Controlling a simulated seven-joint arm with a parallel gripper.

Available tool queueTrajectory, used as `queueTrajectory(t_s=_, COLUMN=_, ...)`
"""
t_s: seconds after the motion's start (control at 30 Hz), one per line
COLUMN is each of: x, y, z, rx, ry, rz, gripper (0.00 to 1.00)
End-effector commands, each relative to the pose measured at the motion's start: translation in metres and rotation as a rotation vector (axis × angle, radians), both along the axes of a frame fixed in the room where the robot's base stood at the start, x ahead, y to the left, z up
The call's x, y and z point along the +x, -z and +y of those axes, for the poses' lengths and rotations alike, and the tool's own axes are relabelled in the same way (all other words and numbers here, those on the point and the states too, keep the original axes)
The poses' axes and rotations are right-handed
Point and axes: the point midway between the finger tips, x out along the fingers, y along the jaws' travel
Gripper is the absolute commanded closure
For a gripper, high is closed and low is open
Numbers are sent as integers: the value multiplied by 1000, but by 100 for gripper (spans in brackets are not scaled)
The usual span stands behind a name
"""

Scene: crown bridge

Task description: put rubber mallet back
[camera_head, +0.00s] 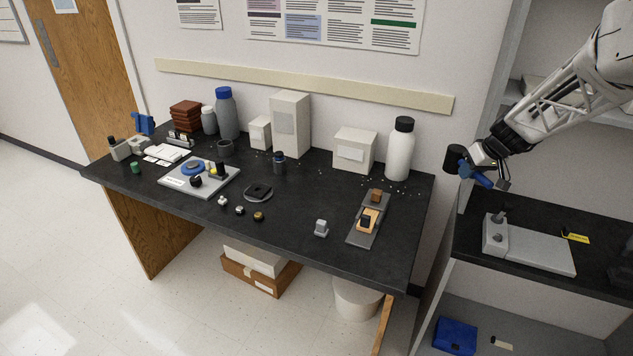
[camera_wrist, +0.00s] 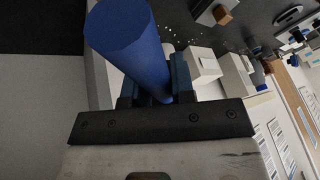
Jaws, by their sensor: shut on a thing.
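The rubber mallet has a black head (camera_head: 455,158) and a blue handle (camera_head: 476,181). My gripper (camera_head: 487,168) is shut on the handle and holds the mallet in the air, right of the black bench and above the shelf unit on the right. In the wrist view the blue handle (camera_wrist: 130,45) passes between the fingers of my gripper (camera_wrist: 155,85), its end towards the camera. The mallet's head is not clear in that view.
Below the mallet, a grey fixture (camera_head: 540,252) with an upright block stands on the black shelf (camera_head: 470,226), beside a yellow label (camera_head: 575,237). A white bottle (camera_head: 399,155) stands at the bench's right end. A blue box (camera_head: 455,336) lies on the lower shelf.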

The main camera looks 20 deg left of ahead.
Motion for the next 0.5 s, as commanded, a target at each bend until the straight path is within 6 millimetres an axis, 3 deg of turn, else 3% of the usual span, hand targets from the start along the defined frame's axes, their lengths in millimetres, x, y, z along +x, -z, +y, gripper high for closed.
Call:
queueTrajectory(t_s=0.03, x=-1, y=1, z=15, rx=0, ry=-23, rz=0, gripper=100)
queueTrajectory(t_s=0.5, x=-19, y=28, z=137, rx=2, ry=-150, rz=0, gripper=100)
